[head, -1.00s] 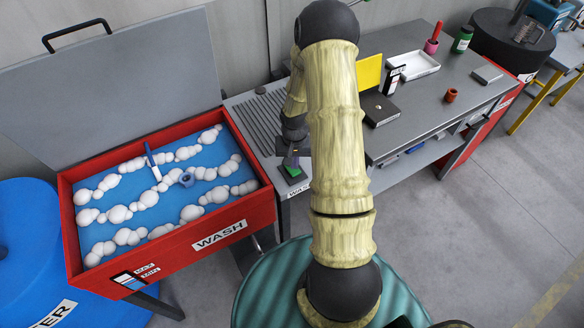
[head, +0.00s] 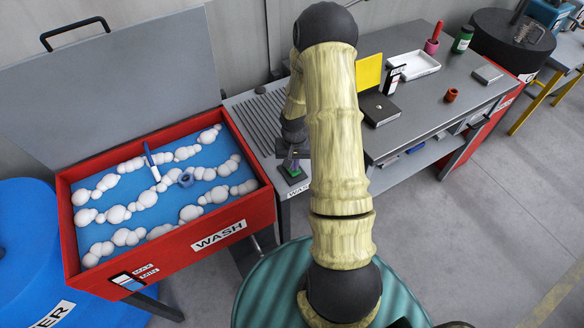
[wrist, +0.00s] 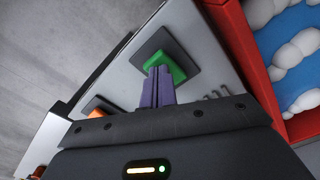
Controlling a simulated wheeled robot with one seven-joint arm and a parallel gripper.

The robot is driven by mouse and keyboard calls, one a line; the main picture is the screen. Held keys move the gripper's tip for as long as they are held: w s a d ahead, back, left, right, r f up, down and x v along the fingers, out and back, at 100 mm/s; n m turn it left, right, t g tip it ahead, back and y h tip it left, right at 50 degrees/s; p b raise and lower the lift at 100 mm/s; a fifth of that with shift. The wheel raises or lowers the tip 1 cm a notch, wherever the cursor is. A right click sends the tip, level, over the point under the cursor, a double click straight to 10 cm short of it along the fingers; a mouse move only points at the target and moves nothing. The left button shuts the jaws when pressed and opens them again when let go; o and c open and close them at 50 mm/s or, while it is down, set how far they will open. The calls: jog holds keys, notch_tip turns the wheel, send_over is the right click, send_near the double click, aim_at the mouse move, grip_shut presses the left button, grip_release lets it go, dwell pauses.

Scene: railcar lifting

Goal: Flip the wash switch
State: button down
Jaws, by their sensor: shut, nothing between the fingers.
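The wash switch is a green rocker on a dark square plate (head: 295,179), set in the grey bench top near a partly hidden label. In the wrist view the green rocker (wrist: 172,67) shows just beyond my fingertips. My gripper (wrist: 160,70) is shut and empty, its purple fingers side by side. The fingertips overlap the near edge of the green rocker; I cannot tell for sure whether they press on it. In the head view my gripper (head: 292,164) points down over the switch plate and hides most of the green.
An orange switch (wrist: 97,106) sits on the same panel, at lower left in the wrist view. The red wash tank (head: 222,236), with blue liquid and white foam, stands close to the left. A laptop-like dark box (head: 378,108) lies on the bench at right.

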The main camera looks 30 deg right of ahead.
jog(key=shift+f+b, duration=0.4)
jog(key=shift+f, duration=0.15)
jog(key=shift+r, duration=0.15)
jog(key=shift+r+p, duration=2.65)
jog(key=shift+r, duration=0.75)
jog(key=s+a+r+n+t+b, duration=0.1)
jog(key=s+a+r+n, duration=0.1)
jog(key=s+a+r, duration=0.4)
jog(key=s+a+r+n+t+b, duration=0.1)
jog(key=s+a+r+n+b, duration=0.1)
jog(key=s+a+r, duration=0.4)
notch_tip(320, 180, up, 5)
jog(key=shift+s+a+r+n+t, duration=0.2)
jog(key=shift+s+a+n+t, duration=0.1)
jog(key=shift+a+n, duration=0.55)
